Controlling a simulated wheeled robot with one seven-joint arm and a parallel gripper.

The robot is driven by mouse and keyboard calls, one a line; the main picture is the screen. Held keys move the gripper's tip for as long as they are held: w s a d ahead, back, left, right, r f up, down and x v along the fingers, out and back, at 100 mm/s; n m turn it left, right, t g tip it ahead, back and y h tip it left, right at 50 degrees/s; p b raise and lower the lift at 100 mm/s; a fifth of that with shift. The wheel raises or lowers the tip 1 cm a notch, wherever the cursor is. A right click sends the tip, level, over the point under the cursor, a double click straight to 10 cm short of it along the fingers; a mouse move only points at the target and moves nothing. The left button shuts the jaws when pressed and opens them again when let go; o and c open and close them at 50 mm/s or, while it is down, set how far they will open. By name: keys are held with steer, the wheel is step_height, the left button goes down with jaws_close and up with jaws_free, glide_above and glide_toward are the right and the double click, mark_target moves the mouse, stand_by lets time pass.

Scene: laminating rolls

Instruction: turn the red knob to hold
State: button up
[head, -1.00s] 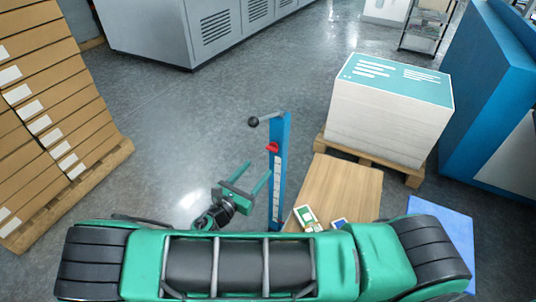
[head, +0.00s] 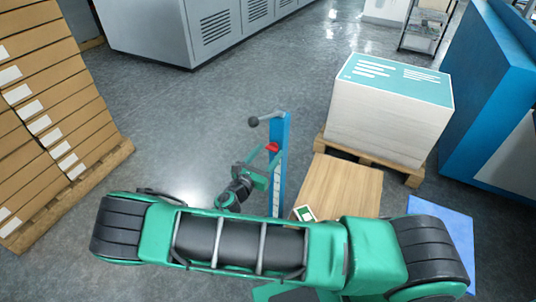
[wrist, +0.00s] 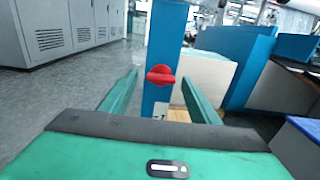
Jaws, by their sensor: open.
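The red knob (head: 272,147) sits on the side of a blue post (head: 285,133), below a lever with a black ball end (head: 253,122). In the wrist view the knob (wrist: 160,75) is near the middle, its grip bar lying roughly level across the blue post (wrist: 166,40). My gripper (head: 268,163) is open, its green fingers beside the post at about the knob's height. In the wrist view the fingers (wrist: 162,92) stand to the left and right of the knob, apart from it. I cannot read any marks around the knob.
A wooden table (head: 345,185) with a small green and white box (head: 305,213) stands right of the post. Behind it a paper stack (head: 385,115) rests on a pallet. Stacked cartons (head: 45,110) stand at the left. The floor left of the post is clear.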

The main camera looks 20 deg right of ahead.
steer(key=c, duration=1.1)
steer(key=shift+o, duration=0.2)
steer(key=shift+d, duration=0.1)
steer(key=shift+m, duration=0.3)
steer(key=shift+f+m, duration=0.15)
steer(key=shift+m, duration=8.45)
